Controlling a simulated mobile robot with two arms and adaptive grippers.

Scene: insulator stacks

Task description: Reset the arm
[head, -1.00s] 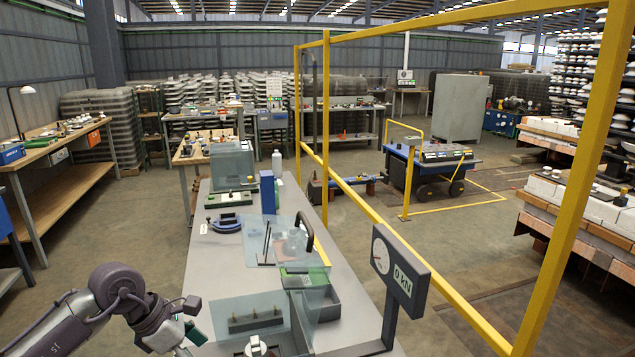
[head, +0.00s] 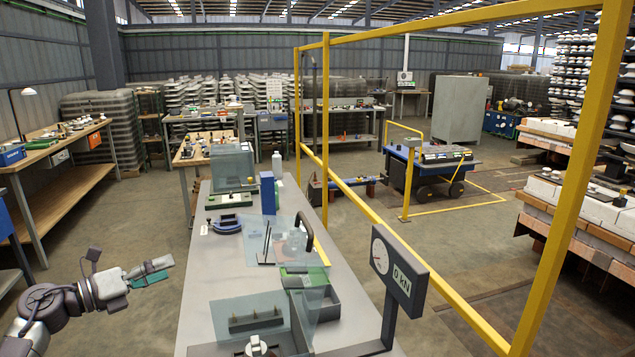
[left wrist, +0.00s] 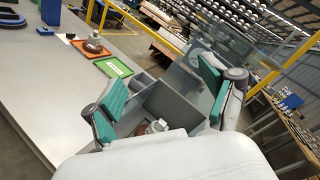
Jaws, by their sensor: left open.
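My left gripper (head: 168,269) is in the head view at the lower left, over the floor to the left of the grey bench (head: 225,267). Its two teal-padded fingers point right toward the bench and are apart from it. In the left wrist view the fingers of my left gripper (left wrist: 164,75) are spread, with nothing held between them. Beyond them is a grey compartmented bin (left wrist: 172,103). My right gripper is in neither view.
The bench carries clear panels, a green-and-grey tray (head: 303,275) and a blue block (head: 267,192). A 0 kN gauge (head: 399,272) and yellow frame (head: 562,190) stand at its right. A wooden workbench (head: 60,148) is at far left. Floor between the benches is clear.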

